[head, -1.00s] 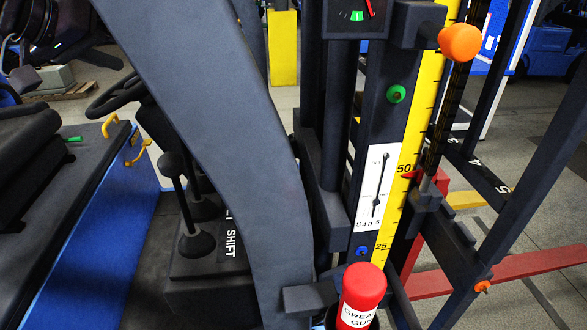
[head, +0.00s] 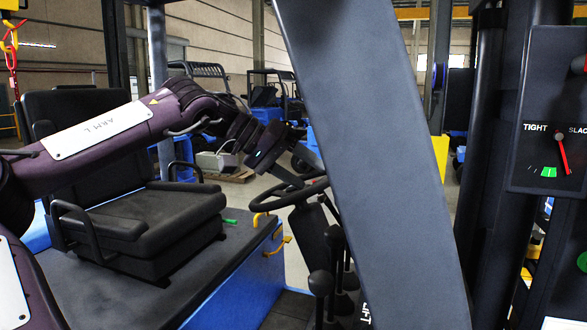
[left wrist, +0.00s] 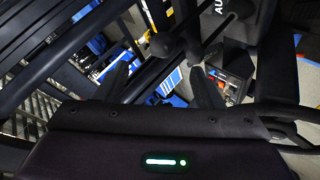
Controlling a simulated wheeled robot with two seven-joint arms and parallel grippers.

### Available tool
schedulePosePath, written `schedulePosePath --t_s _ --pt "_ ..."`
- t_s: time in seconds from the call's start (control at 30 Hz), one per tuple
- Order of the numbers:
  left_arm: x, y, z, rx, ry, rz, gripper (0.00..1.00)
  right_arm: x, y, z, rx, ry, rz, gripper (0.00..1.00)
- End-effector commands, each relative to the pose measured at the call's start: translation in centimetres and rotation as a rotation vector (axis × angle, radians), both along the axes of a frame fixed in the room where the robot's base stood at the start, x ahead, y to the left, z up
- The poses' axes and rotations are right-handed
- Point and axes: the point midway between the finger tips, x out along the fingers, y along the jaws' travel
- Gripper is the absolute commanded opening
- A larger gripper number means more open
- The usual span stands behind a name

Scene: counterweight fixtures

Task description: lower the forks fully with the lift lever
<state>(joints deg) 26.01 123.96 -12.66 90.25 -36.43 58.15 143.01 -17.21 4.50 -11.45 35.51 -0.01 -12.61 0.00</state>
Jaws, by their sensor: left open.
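I cannot read which one is the lift lever. My left gripper (head: 306,172) is open near the steering wheel, above and beyond the lever knobs in the picture. In the left wrist view its two dark fingers (left wrist: 160,70) are spread, with a lever knob (left wrist: 162,45) between and beyond them, apparently not gripped. The forks are not visible. My right gripper is out of view.
The steering wheel (head: 290,192) is close to my left gripper. The slanted post (head: 370,150) hides part of the lever area. The seat (head: 135,200) stands at left. A gauge marked TIGHT (head: 550,140) is on the mast at right.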

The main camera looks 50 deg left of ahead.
Motion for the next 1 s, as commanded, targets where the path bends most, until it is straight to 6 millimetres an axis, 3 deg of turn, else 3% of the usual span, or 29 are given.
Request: schedulePosePath --t_s 0.23,0.3,0.5,0.93,1.0 --pt "3.2 -2.4 -3.3 0.002 0.005 -0.002 0.62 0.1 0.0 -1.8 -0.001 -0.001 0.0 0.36" --pt "4.1 -3.0 -3.3 -0.004 0.003 -0.003 0.62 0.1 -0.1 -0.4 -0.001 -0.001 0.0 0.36" --pt "5.7 -4.2 -4.7 -0.001 0.002 -0.001 0.62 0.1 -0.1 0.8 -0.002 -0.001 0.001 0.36" --pt "6.3 -4.6 -5.5 0.0 -0.001 0.001 0.62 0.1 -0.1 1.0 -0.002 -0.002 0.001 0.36" --pt "6.3 -4.6 -5.5 0.0 -0.001 0.001 0.53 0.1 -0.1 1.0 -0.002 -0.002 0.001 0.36"
